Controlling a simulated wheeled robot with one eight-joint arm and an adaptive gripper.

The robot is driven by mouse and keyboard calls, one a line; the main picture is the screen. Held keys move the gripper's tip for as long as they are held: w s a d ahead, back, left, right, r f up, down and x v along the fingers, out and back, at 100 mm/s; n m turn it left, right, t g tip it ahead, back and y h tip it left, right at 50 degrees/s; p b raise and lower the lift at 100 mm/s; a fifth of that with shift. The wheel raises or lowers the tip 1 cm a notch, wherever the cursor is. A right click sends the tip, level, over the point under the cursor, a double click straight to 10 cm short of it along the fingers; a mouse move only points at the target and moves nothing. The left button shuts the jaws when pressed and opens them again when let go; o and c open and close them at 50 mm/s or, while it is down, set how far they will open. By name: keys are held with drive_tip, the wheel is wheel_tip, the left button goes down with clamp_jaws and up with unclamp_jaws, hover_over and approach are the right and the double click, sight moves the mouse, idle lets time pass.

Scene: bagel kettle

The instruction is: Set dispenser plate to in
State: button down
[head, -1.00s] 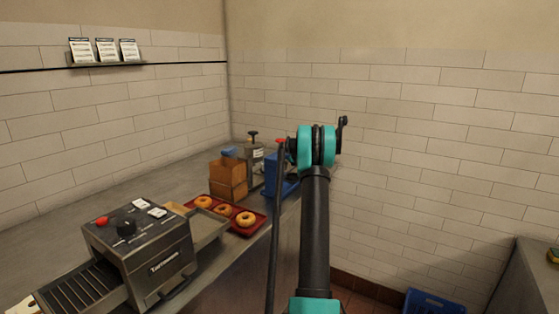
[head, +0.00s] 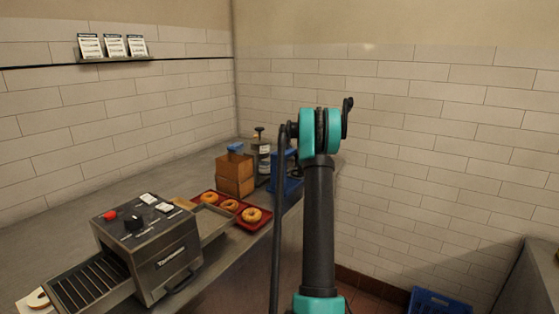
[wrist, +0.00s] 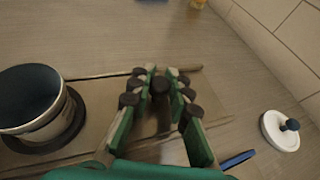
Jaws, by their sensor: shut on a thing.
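In the wrist view my gripper (wrist: 158,88) has its green fingers closed around a small dark round knob (wrist: 160,84). Beneath it lies a flat brownish plate (wrist: 208,108) on the counter; I cannot tell for certain that it is the dispenser plate. An open pot with a dark inside (wrist: 32,98) stands on a dark round base at the left of the wrist view. In the head view my gripper is hidden, and a blue stand (head: 288,175) shows partly behind my arm.
A white lid with a dark knob (wrist: 280,130) lies at the right in the wrist view. The head view shows a toaster (head: 150,240), a red tray (head: 261,223) of bagels, a brown box (head: 235,176) and a black-topped bottle (head: 264,158). A tiled wall bounds the counter.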

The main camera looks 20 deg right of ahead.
drive_tip(key=c, duration=1.4)
unclamp_jaws()
drive_tip(key=v, duration=1.2)
drive_tip(key=shift+d, duration=0.1)
drive_tip(key=shift+c, duration=0.2)
